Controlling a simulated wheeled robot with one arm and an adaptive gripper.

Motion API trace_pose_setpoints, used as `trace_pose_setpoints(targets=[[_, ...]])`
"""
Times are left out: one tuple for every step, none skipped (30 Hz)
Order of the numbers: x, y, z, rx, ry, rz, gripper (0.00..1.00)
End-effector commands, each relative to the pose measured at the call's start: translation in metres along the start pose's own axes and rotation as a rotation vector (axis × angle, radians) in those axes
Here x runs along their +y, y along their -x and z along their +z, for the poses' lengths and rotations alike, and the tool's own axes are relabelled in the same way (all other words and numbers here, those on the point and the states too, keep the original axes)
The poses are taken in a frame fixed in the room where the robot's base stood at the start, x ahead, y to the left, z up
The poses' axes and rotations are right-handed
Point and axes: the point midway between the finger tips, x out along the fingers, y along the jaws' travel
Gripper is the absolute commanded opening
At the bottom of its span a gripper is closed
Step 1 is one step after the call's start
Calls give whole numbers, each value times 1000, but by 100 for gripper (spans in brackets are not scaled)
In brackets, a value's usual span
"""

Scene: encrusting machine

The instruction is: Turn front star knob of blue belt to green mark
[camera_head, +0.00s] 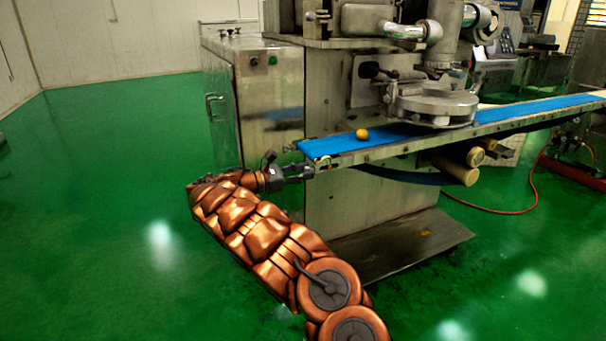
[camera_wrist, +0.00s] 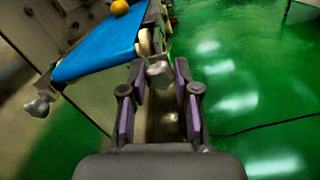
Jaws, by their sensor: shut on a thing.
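The blue belt (camera_head: 440,124) runs along a metal conveyor frame, and its near end also shows in the wrist view (camera_wrist: 100,50). A grey metal star knob (camera_wrist: 158,73) sits at the belt's near corner. My gripper (camera_wrist: 159,75) is shut on this knob, with one dark finger on each side of it. In the head view my gripper (camera_head: 307,170) is at the belt's end, and the knob is mostly hidden by the fingers. A second star knob (camera_wrist: 38,106) sits at the opposite side of the belt end, free. I cannot make out a green mark at the knob.
A yellow-orange ball (camera_head: 362,134) rests on the belt, also seen in the wrist view (camera_wrist: 119,7). The steel machine cabinet (camera_head: 262,100) stands behind the belt. A metal base plate (camera_head: 400,248) lies low below. Green floor (camera_head: 110,200) is clear at left.

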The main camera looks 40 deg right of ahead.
Motion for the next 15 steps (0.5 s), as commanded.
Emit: trace_pose_setpoints(targets=[[0,1,-2,-1,-31,2,0],[0,1,-2,-1,-54,2,0],[-1,1,-2,-1,-86,2,0],[-1,1,-2,-1,-111,1,0],[-1,1,-2,-1,-138,1,0],[-1,0,-2,-1,-175,0,0],[-1,1,-2,-1,-204,1,0],[-1,1,-3,-1,-232,1,0],[-1,1,-3,-1,-271,1,0],[-2,1,-3,-1,-300,2,0],[-2,1,-3,-1,-329,1,0],[-2,1,-3,-1,-367,1,0],[-2,0,-3,0,-396,1,0],[-2,0,-3,0,-425,1,0],[-2,0,-3,0,-463,1,0]])
